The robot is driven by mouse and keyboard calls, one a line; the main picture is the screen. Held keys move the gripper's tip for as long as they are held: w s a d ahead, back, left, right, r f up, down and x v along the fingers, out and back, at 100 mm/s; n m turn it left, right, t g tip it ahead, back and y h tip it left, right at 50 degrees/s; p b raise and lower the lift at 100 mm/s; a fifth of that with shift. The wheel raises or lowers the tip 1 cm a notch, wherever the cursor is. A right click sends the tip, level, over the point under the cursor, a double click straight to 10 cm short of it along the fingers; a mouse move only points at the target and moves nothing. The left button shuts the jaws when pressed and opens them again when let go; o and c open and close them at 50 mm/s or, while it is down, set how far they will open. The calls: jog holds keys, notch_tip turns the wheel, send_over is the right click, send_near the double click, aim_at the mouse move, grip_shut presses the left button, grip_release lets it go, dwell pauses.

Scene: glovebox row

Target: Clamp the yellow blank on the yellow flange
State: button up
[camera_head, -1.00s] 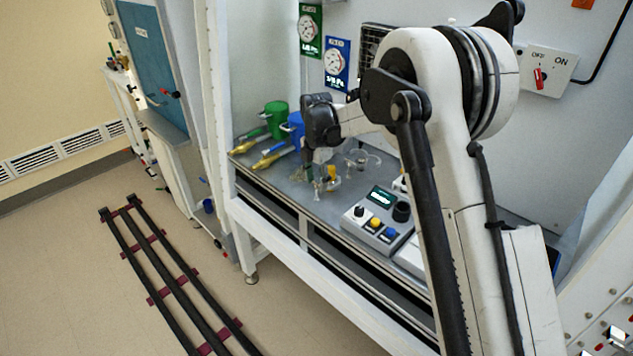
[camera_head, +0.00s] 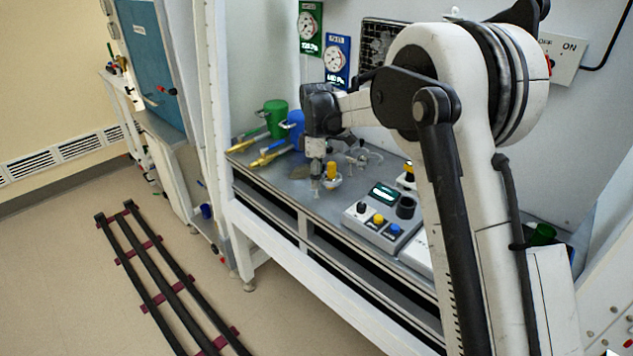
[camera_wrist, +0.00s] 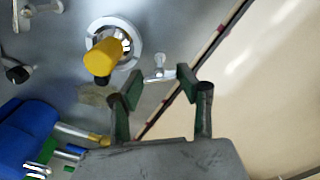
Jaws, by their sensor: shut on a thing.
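My gripper (camera_wrist: 161,88) points down over the bench; its two green-padded fingers stand apart around a small pale metal piece (camera_wrist: 158,70), which looks like a clamp with a knob. In the head view my gripper (camera_head: 316,184) is beside a yellow upright piece (camera_head: 332,170) on a pale round base. In the wrist view this yellow cylinder (camera_wrist: 104,56), with a dark end, stands over a white ring (camera_wrist: 133,38) with silver parts, left of and apart from the fingers. I cannot tell which yellow part is the blank and which the flange.
Green (camera_head: 276,118) and blue (camera_head: 297,128) canisters with yellow pipes stand at the left. A control box (camera_head: 382,214) with knobs and buttons stands to the right. Clear glass-like parts (camera_head: 366,156) lie behind. The bench's front edge is close to my gripper.

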jog(key=m+b, duration=0.2)
jog(key=m, duration=0.4)
jog(key=m+b, duration=0.1)
jog(key=m, duration=0.5)
jog(key=shift+m, duration=0.4)
jog(key=m+b, duration=0.1)
jog(key=m, duration=0.5)
jog(key=m+b, duration=0.1)
jog(key=m, duration=0.5)
jog(key=shift+m, duration=0.4)
jog(key=o, duration=1.1)
jog(key=shift+o, duration=0.2)
jog(key=shift+r, duration=0.1)
notch_tip(320, 180, up, 12)
